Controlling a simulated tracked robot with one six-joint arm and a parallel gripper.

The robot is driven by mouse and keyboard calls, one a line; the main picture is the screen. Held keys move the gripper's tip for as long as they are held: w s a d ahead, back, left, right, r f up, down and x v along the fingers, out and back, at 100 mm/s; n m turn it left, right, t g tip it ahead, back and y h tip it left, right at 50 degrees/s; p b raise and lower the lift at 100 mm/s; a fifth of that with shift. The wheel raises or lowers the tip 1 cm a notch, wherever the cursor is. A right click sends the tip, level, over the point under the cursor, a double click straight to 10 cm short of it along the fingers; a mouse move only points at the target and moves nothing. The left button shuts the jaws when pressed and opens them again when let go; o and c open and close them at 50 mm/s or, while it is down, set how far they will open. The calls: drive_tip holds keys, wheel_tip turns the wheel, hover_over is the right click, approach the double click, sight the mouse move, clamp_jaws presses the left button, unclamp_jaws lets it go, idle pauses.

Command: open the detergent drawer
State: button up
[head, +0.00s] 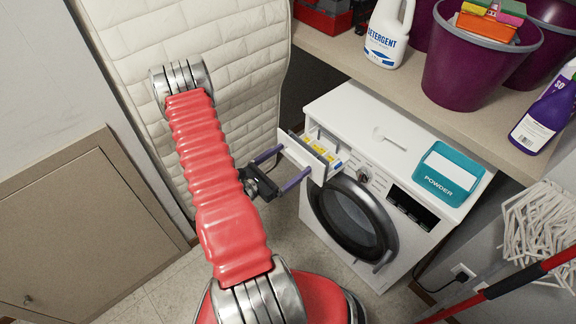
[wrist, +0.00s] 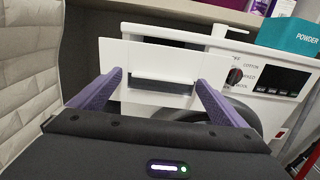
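The detergent drawer (head: 302,156) is at the upper left of the white washing machine (head: 400,135). It stands pulled out, with yellow and blue compartments showing behind its white front. In the wrist view, the drawer front (wrist: 220,60) faces me, with a recessed grey-and-white handle (wrist: 160,84) at its lower middle. My gripper (wrist: 160,77) has its two purple fingers spread wide, one on each side of the handle, with nothing clearly gripped. In the head view, my gripper (head: 294,160) reaches the drawer front from the left. Whether the fingertips touch the front I cannot tell.
A teal powder box (head: 448,172) and a white scoop (head: 388,138) lie on the machine. The round door (head: 350,217) is below the drawer. A shelf (head: 340,55) above holds a detergent bottle (head: 388,38) and purple buckets (head: 470,70). A quilted padded board (head: 215,50) stands close on the left.

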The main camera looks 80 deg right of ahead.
drive_tip(key=shift+a, duration=0.1)
drive_tip(key=v, duration=1.3)
drive_tip(key=shift+w+a, duration=0.15)
drive_tip(key=shift+a, duration=0.1)
idle(0.6)
drive_tip(key=shift+f, duration=0.1)
